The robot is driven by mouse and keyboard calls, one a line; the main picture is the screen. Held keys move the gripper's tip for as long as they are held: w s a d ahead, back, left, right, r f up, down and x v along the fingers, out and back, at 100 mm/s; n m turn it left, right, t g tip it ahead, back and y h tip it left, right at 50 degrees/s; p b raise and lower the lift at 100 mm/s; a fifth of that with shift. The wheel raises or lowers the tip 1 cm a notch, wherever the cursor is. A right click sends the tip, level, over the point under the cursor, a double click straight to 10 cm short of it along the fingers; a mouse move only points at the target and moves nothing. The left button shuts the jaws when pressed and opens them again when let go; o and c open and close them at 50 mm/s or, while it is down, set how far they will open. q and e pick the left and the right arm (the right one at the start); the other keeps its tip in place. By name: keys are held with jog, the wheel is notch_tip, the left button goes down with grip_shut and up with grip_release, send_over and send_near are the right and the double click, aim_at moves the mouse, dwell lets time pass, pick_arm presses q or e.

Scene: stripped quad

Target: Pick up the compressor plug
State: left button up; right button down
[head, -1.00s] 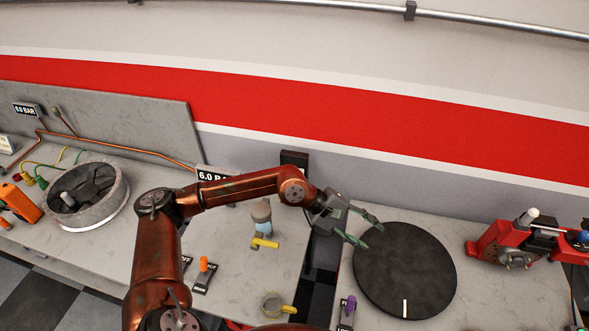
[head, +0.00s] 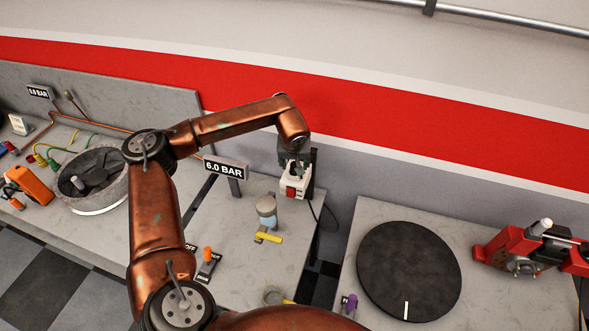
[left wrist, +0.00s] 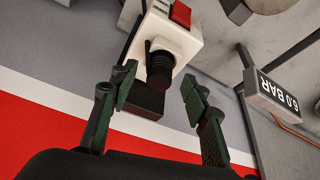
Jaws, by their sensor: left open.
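The compressor plug appears to be the black ribbed cylinder (left wrist: 160,66) in the left wrist view. It sits on the face of a white socket box (left wrist: 185,45) with a red switch. In the head view the white box (head: 297,187) stands at the back edge of the bench, and the plug is hidden or too small to tell. My left gripper (head: 295,158) is right above the box. In the left wrist view its green fingers (left wrist: 160,82) are open, one on each side of the plug, with gaps visible. My right gripper is out of view.
A 6.0 BAR sign (head: 224,168) stands left of the box. A blue-grey filter bowl (head: 267,211) with a yellow lever is in front. A black cable (head: 330,215) hangs right of the box. A black turntable (head: 408,270) and red vise (head: 505,245) are at right.

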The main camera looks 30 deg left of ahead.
pick_arm(q)
jog(key=shift+x, duration=1.05)
grip_shut()
